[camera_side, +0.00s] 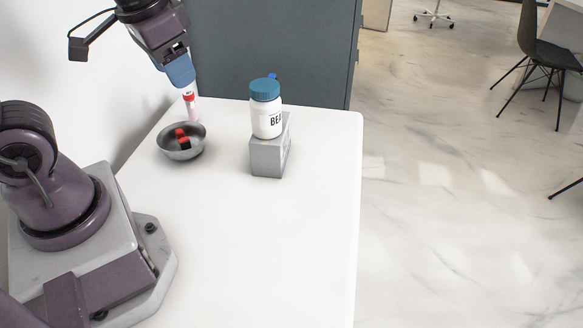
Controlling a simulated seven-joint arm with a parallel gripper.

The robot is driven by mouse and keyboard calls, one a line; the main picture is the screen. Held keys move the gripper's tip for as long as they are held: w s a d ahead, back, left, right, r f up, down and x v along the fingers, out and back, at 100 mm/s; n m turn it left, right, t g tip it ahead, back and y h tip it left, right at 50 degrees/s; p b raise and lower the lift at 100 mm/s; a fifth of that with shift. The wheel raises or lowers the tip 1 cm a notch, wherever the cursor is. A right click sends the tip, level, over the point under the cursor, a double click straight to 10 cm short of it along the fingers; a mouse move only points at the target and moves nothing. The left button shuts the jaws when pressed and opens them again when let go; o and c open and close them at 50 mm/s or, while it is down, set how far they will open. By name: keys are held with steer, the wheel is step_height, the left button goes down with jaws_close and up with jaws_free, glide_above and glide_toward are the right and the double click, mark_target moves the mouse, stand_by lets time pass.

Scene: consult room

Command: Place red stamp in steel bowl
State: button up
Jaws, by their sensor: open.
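The steel bowl (170,152) stands on the white table, near its far left part. A small red and black stamp (184,143) lies inside the bowl and looks tipped on its side. My gripper (182,80), with blue fingers, is up above and behind the bowl, apart from the stamp. It is open, and I see nothing held in it. One finger largely hides the gap between the fingers.
A white bottle with a blue cap (266,115) stands on a grey block (267,158) right of the bowl. A pale tube with a red top (191,110) stands just behind the bowl, below my gripper. The near table (270,240) is clear.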

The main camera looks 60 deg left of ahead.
steer(key=s+d+r+m+t+h, duration=0.1)
steer(key=s+d+r+t, duration=0.1)
steer(key=d+r, duration=0.3)
steer(key=shift+s+d+t, duration=0.2)
steer(key=shift+s+t, duration=0.05)
steer(key=shift+t, duration=0.15)
stand_by(0.8)
